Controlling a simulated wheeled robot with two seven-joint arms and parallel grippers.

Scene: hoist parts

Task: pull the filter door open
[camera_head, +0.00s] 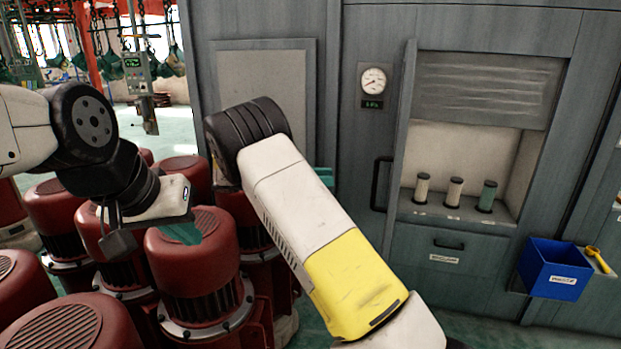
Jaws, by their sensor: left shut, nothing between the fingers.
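A grey cabinet front on the right has a framed opening (470,165). Three filter cartridges stand inside on a ledge: two pale ones (422,188) and a green one (487,196). A black vertical bar handle (377,184) sits left of the opening, beside a narrow upright strip (401,130). My left gripper (183,232) is shut and empty, over the red motors and well left of the handle. My right arm crosses the middle and hides most of my right gripper; only a teal bit (325,177) shows, left of the handle.
Several red motors (190,255) crowd the lower left. A round gauge (373,81) is on the cabinet. A drawer (447,250) lies below the opening. A blue bin (553,272) and a yellow tool (597,259) are at right. A hanging pendant and chains are at upper left.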

